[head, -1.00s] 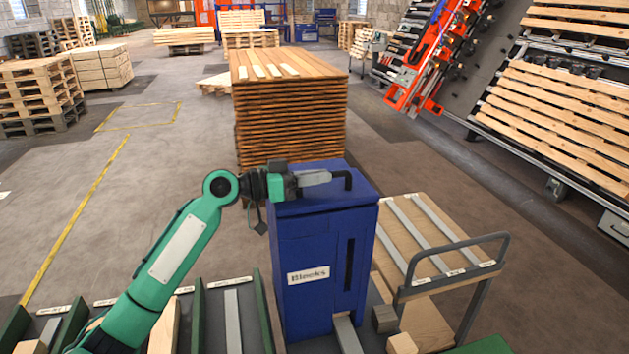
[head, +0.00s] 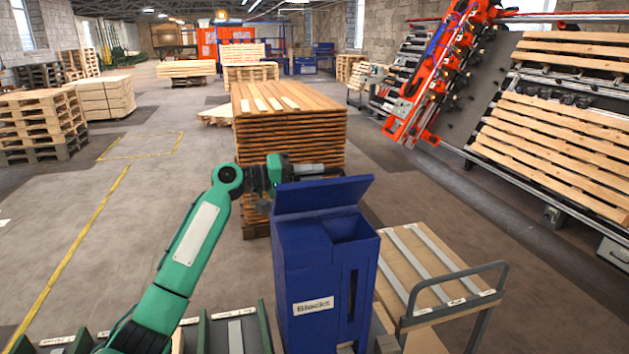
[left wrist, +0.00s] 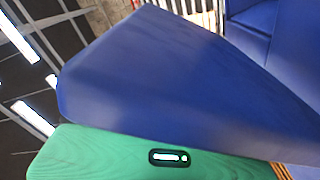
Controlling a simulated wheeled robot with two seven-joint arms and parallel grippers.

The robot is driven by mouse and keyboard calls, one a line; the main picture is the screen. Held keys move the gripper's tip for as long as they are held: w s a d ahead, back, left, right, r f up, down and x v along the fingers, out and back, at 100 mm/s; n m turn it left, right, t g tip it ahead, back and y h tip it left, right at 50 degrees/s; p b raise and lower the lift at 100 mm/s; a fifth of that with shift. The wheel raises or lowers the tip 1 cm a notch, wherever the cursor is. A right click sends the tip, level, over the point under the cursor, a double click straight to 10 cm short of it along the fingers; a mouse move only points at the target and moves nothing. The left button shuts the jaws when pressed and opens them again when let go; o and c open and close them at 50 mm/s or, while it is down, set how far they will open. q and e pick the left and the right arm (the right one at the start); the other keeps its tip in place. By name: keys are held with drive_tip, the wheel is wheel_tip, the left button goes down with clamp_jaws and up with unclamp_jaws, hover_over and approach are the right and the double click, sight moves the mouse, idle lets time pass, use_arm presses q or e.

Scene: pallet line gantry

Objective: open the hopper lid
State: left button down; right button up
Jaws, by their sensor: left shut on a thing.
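The blue hopper (head: 297,275), labelled "Blocks", stands in the lower middle of the head view. Its blue lid (head: 322,196) is raised and tilted up at the back, and an opening shows in the top right of the hopper. My left gripper (head: 308,170) is at the far side of the raised lid, shut on the lid's handle. The handle and fingertips are mostly hidden behind the lid. In the left wrist view the lid (left wrist: 185,85) fills the middle, close above the green gripper body. My right gripper is not in view.
A tall stack of wooden boards (head: 290,125) stands just behind the hopper. A cart with a grey handle (head: 455,290) and slatted top is close on its right. Low bins line the front left. Open floor lies to the left.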

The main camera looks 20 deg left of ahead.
use_arm(q)
drive_tip(key=w+a+f+n+p, duration=0.1)
drive_tip(key=w+a+n, duration=0.3)
drive_tip(key=w+n, duration=0.2)
drive_tip(key=shift+w+a+f+n, duration=0.2)
drive_tip(key=shift+w+a+n, duration=0.2)
drive_tip(key=shift+n, duration=0.8)
drive_tip(key=c, duration=1.4)
unclamp_jaws()
drive_tip(key=shift+d, duration=0.1)
